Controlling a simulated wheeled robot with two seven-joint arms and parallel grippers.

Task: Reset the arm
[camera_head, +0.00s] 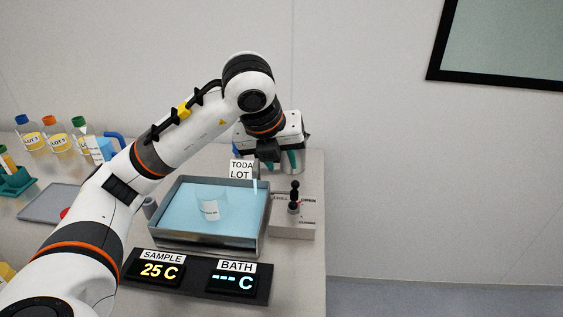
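My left arm comes in from the left and reaches over the bench. Its gripper (279,161) hangs fingers down behind the water bath, near the back right of the bench. The fingertips look apart, with nothing clearly visible between them. The bath (262,238) is a metal-walled tray of light blue liquid with a clear labelled beaker (211,206) in it. A white stick (255,187) shows at the bath's back right, below a sign reading TODAY LOT (241,169), partly hidden by the gripper. My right gripper is not in view.
A black-knobbed device (294,224) stands right of the bath. A display panel (197,277) in front reads SAMPLE 25 C and BATH --- C. Labelled bottles (57,138), a grey tray (45,205) and a teal rack (16,181) are at the left. Right of the bench is open floor.

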